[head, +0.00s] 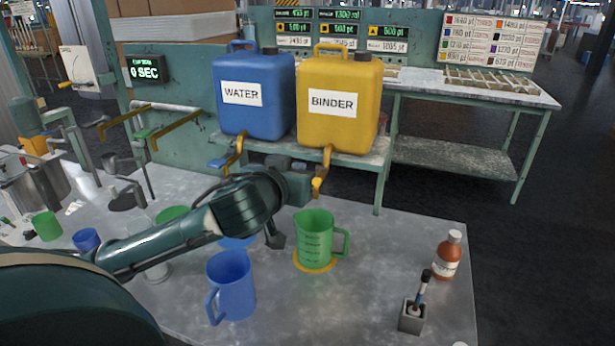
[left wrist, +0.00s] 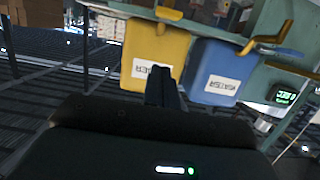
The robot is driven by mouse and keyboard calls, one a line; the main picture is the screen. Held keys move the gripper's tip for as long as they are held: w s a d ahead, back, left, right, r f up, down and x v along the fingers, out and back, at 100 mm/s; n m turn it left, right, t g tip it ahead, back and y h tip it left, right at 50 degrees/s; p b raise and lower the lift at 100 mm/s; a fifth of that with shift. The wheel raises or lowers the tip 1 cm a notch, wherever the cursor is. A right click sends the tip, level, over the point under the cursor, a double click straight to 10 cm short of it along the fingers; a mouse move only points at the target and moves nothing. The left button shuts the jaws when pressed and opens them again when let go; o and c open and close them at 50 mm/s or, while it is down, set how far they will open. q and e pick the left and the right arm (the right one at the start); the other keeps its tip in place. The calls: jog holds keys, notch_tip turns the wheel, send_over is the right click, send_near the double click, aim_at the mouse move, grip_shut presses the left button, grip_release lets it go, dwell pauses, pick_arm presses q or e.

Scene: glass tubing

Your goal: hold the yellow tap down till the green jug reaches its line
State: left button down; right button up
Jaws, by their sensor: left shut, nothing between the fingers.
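The green jug (head: 314,245) stands upright on a yellow ring (head: 316,266) on the bench, below the yellow tap (head: 318,185) of the BINDER container (head: 340,75). Its marks are too small to read, and I cannot tell its level. My left gripper (head: 298,172) is close to the left of the tap; contact cannot be told. Its shut, empty fingers show in the left wrist view (left wrist: 163,80), in front of the upside-down yellow container (left wrist: 150,45). My right gripper is not in view.
A blue WATER container (head: 250,110) stands left of the yellow one on the shelf. A blue jug (head: 231,285) stands left of the green jug. A brown bottle (head: 446,260) and a pen holder (head: 412,318) are at the right. A display (head: 146,70) reads 0 SEC.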

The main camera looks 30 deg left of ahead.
pick_arm(q)
jog(key=w+a+f+p, duration=0.1)
jog(key=w+f, duration=0.4)
jog(key=w, duration=0.1)
jog(key=shift+w+a+f, duration=0.25)
jog(key=shift+f, duration=0.1)
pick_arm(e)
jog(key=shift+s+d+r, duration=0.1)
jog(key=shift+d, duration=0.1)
